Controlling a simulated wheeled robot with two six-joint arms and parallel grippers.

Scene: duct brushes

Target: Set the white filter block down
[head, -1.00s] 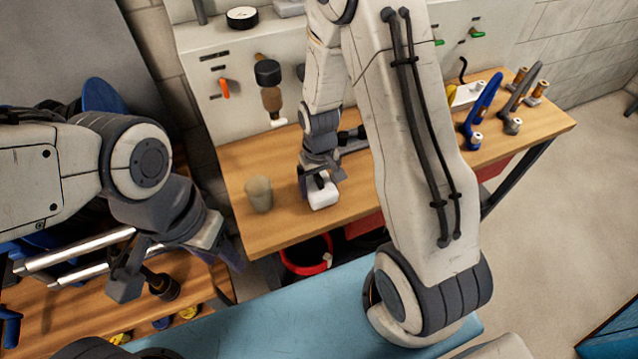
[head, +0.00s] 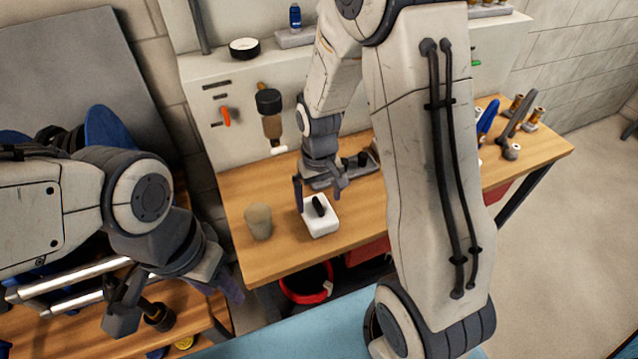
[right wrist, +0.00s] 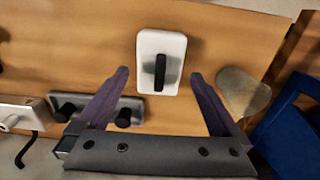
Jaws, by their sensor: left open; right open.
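The white filter block (head: 322,222) rests on the wooden bench top near its front edge, with a black handle on its upper face. In the right wrist view the block (right wrist: 174,45) lies flat on the wood, just beyond and between the fingertips. My right gripper (head: 321,198) is open above and behind the block, apart from it; its two fingers also show in the right wrist view (right wrist: 157,80).
A beige cup (head: 258,221) stands left of the block. A grey holder with black knobs (right wrist: 125,112) lies on the bench near the gripper. A red bucket (head: 306,284) is below the front edge. Blue and grey handled tools (head: 488,117) stand at the right end.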

